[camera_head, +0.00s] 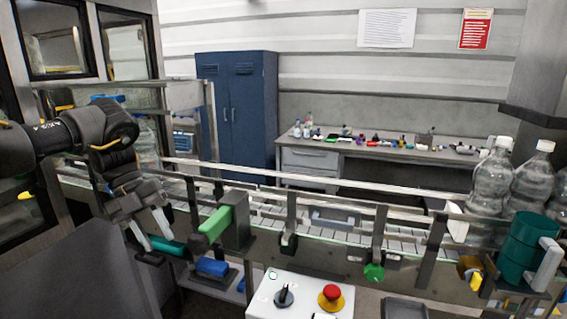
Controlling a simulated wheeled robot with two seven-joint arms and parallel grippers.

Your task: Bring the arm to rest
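My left arm comes in from the left edge and bends down at a dark wrist. My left gripper (158,238) points down in front of the conveyor, its two pale fingers spread apart. A teal bar (168,246) shows right by the fingertips; I cannot tell whether it touches them. I see nothing clearly held between the fingers. My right gripper is not in view.
The conveyor (335,237) runs across behind the gripper. A green handle (214,224) and blue block (212,266) are close on its right. A control box (300,297) with a red button stands in front. Clear bottles (490,180) and a teal reel (525,250) are at right.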

